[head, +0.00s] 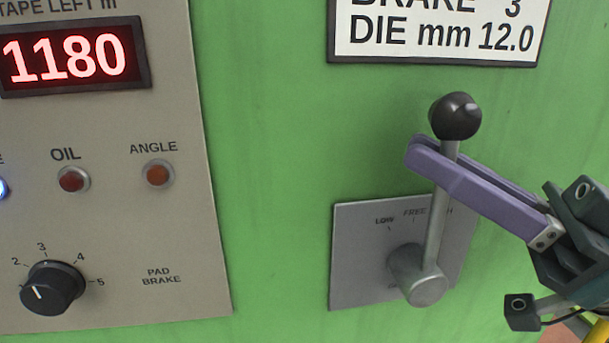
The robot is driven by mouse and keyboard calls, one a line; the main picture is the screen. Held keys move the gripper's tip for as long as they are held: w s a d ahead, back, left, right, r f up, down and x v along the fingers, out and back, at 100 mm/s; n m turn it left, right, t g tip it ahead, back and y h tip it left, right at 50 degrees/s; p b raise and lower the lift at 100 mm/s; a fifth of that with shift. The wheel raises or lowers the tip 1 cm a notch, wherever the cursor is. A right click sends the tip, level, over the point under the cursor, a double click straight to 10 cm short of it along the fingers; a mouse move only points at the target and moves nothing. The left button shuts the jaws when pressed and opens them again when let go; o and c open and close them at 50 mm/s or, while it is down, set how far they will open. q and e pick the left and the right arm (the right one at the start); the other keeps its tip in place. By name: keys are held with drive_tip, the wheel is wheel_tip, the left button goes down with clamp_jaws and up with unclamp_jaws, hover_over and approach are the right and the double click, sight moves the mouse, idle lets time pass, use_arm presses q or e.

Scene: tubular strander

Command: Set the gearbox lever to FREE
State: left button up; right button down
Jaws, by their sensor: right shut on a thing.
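The gearbox lever (437,220) is a grey metal rod with a black ball knob (455,116), on a round hub (419,276). Its grey plate (358,247) carries the marks LOW, FREE and a third label, mostly hidden behind the rod, ending in H. The rod stands up, leaning slightly right, and in this view crosses the plate right of FREE, over the third label. My right gripper (432,158) comes in from the right, its purple fingers shut on the rod just below the knob. My left gripper is not in view.
A grey control panel (178,239) at the left has a red display (70,58), OIL and ANGLE lamps and a black PAD BRAKE knob (52,287). A white sign (436,32) is above the lever. Bare green wall (270,150) lies between panel and lever.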

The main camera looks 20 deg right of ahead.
drive_tip(key=shift+d+t, duration=0.3)
drive_tip(key=shift+t, duration=0.1)
drive_tip(key=c, duration=1.2)
unclamp_jaws()
drive_tip(key=shift+o, duration=0.2)
drive_tip(key=shift+s, duration=0.1)
